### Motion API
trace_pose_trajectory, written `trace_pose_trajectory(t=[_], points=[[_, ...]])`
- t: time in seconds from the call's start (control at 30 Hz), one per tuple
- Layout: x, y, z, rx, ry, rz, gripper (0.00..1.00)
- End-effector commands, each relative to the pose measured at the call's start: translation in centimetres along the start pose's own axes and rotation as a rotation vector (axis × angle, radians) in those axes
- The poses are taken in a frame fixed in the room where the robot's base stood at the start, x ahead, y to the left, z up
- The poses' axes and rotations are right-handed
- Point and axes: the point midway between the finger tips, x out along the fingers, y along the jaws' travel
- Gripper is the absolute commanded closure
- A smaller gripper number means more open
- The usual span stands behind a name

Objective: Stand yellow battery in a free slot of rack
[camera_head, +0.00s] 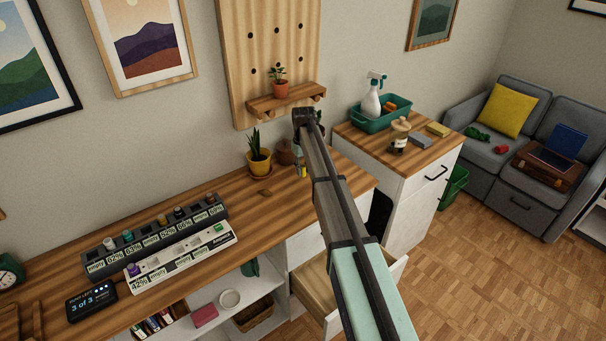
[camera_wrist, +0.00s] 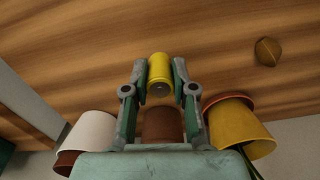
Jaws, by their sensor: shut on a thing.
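The yellow battery (camera_wrist: 159,70) is between the fingertips of my gripper (camera_wrist: 160,80) in the wrist view, above bare wood. In the head view my arm hides most of the gripper, and a small yellow piece (camera_head: 302,172) shows beside it, right of the plants. Two racks stand on the desk at left. The dark grey rack (camera_head: 222,212) holds several batteries with coloured tops, and some labels read "empty". The white rack (camera_head: 190,262) in front holds a purple-topped battery (camera_head: 133,270) at its left and a green-topped one (camera_head: 218,228) at its right; labels between them read "empty".
A yellow pot (camera_head: 260,165) with a plant and a brown pot (camera_head: 284,153) stand near my gripper. A small brown object (camera_head: 265,192) lies on the desk (camera_head: 225,190). A black display (camera_head: 91,301) reads "3 of 3". A drawer (camera_head: 318,285) below is open.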

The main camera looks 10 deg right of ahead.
Motion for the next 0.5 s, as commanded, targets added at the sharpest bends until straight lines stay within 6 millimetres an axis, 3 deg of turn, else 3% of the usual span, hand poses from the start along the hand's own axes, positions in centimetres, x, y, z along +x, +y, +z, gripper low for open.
trace_pose_trajectory(t=[0.2, 0.5], points=[[2.8, 0.0, 0.1, 0.000, -0.002, -0.001, 1.00], [3.3, 0.0, 0.0, 0.000, 0.000, 0.000, 1.00]])
